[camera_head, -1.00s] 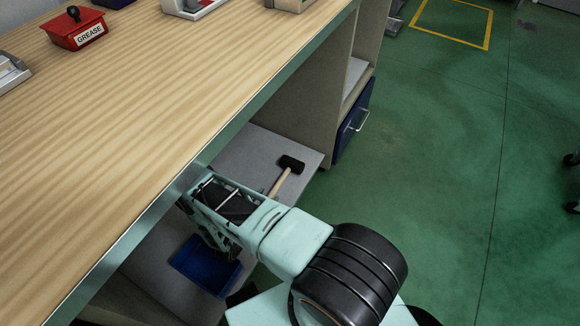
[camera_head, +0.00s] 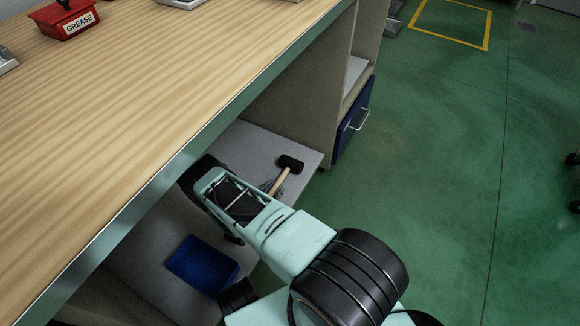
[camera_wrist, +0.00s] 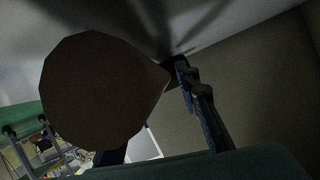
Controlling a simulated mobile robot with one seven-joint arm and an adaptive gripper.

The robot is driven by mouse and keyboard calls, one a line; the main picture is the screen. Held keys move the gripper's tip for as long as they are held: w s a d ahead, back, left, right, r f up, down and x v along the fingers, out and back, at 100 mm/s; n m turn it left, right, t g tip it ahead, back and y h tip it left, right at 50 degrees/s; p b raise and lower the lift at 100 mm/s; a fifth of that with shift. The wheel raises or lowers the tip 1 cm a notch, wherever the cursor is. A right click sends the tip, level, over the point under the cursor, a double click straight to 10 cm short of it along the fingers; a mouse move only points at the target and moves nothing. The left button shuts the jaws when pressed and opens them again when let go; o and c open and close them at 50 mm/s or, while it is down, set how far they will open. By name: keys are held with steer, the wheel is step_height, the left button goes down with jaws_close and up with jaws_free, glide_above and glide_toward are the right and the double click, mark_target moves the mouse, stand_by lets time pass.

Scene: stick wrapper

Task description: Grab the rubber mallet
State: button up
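The rubber mallet (camera_head: 290,164) has a black head and a light wooden handle. It lies on the grey shelf under the bench in the head view, with the handle's lower end hidden by my arm. My gripper (camera_head: 268,187) is at the handle, just below the mallet head, and is partly hidden. In the wrist view a large dark faceted round shape, probably the handle's end, fills the left middle close to the lens. One dark finger (camera_wrist: 203,105) shows to its right; the other is mostly hidden. Whether the fingers press on the handle cannot be told.
The bench top (camera_head: 140,100) overhangs the shelf (camera_head: 255,145) close to my arm. A blue bin (camera_head: 203,265) sits on the shelf at lower left. A side panel (camera_head: 335,90) and a blue drawer (camera_head: 352,122) bound the shelf.

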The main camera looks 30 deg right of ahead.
jaws_close()
steer(key=shift+r, duration=0.2)
